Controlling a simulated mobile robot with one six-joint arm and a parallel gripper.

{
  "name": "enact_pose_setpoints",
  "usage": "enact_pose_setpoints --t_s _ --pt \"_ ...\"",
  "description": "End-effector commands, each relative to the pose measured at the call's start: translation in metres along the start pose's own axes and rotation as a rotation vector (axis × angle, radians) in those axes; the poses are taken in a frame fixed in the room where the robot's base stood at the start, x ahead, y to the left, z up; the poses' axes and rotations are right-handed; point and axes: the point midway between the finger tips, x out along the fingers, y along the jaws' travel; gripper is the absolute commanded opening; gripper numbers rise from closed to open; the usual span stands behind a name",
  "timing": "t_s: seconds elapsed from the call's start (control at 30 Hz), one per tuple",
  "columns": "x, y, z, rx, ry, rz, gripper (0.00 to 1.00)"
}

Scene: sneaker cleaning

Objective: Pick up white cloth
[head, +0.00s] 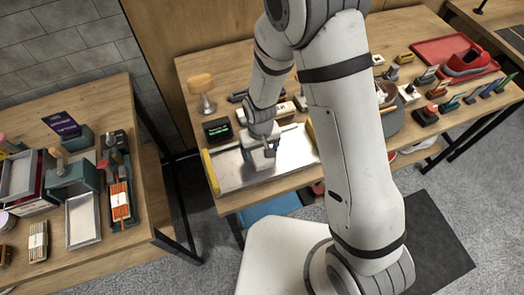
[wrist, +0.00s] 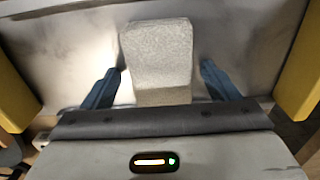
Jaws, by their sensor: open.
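The white cloth (wrist: 158,55) appears in the wrist view as a pale, folded, block-like piece. It lies on a white tray-like surface (wrist: 60,50) with yellow ends. My gripper (wrist: 160,82) is open, with one dark blue finger on each side of the cloth and a visible gap to both. In the head view my gripper (head: 266,148) is low over the light tray (head: 230,178), and the cloth (head: 262,161) shows just below it, partly hidden by the gripper.
A small dark display (head: 217,130) and a wooden-topped stand (head: 202,90) are at the tray's upper left. A separate table (head: 150,200) with boxes stands at the left.

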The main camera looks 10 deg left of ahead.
Motion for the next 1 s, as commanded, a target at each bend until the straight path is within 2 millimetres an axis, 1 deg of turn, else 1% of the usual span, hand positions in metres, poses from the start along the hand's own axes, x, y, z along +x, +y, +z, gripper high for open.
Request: enact_pose_setpoints --t_s 0.1,0.33,0.9,0.93,0.97,1.0 --pt "0.0045 -0.0002 -0.0001 0.000 0.001 0.000 0.82" --pt "0.0051 -0.0004 -0.0002 -0.001 0.002 0.000 0.81" --pt "0.0049 -0.0009 -0.0001 -0.002 0.001 0.000 0.34" --pt "0.0048 -0.0009 -0.0002 -0.002 0.001 0.000 0.34" --pt "0.0048 -0.0009 -0.0002 -0.002 0.001 0.000 0.30" --pt "0.0048 -0.0009 -0.0002 -0.002 0.001 0.000 0.30"
